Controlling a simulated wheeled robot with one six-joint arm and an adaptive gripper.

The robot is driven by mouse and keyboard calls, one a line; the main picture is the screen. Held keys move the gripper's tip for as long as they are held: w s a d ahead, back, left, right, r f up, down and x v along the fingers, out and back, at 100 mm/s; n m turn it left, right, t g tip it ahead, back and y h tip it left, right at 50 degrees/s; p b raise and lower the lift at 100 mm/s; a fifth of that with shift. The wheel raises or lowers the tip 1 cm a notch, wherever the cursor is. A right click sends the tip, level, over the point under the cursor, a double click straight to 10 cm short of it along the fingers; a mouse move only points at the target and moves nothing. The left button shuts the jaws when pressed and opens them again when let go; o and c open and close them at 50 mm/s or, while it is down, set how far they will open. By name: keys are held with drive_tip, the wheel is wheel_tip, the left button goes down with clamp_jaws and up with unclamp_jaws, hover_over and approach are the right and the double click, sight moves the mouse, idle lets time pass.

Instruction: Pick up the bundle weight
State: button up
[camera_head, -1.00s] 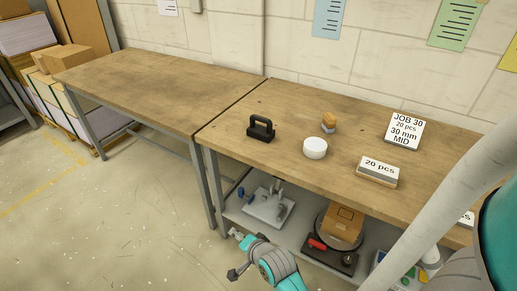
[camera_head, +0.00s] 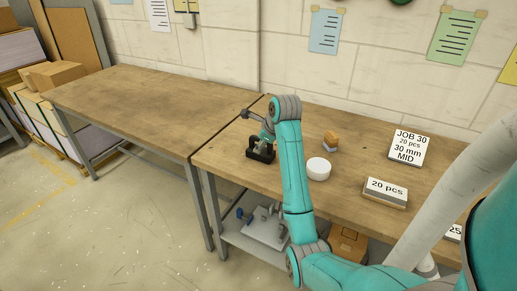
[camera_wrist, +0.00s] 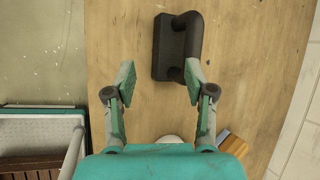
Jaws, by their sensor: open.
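The bundle weight is a black block with a raised bar handle (camera_head: 260,156), standing on the wooden workbench (camera_head: 232,152) near its left end. In the wrist view the black weight (camera_wrist: 178,48) lies just beyond my fingertips, seen from above, with its handle on the right side. My gripper (camera_wrist: 158,78) is open and empty. Its right fingertip is close to the handle's near end, its left fingertip is left of the weight's base. I cannot tell whether the right finger touches it. In the head view my arm hides part of the bench behind the weight.
A round white tub (camera_head: 318,169) and a wood-topped tool (camera_head: 330,142) stand right of the weight. The left bench (camera_head: 150,105) is bare. Items sit on the lower shelf.

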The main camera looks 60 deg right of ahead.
drive_tip(key=d+r+m, duration=0.2)
drive_tip(key=d+r, duration=0.1)
drive_tip(key=r, duration=0.2)
drive_tip(key=x, duration=0.3)
drive_tip(key=s+x, duration=0.1)
drive_tip(key=x, duration=0.1)
drive_tip(key=shift+w+d+f, duration=0.1)
drive_tip(key=shift+d+f, duration=0.15)
drive_tip(key=shift+d, duration=0.05)
drive_tip(key=shift+x, duration=2.65)
drive_tip(key=shift+a+f, duration=0.1)
drive_tip(key=shift+a, duration=0.1)
clamp_jaws()
drive_tip(key=shift+r, duration=0.25)
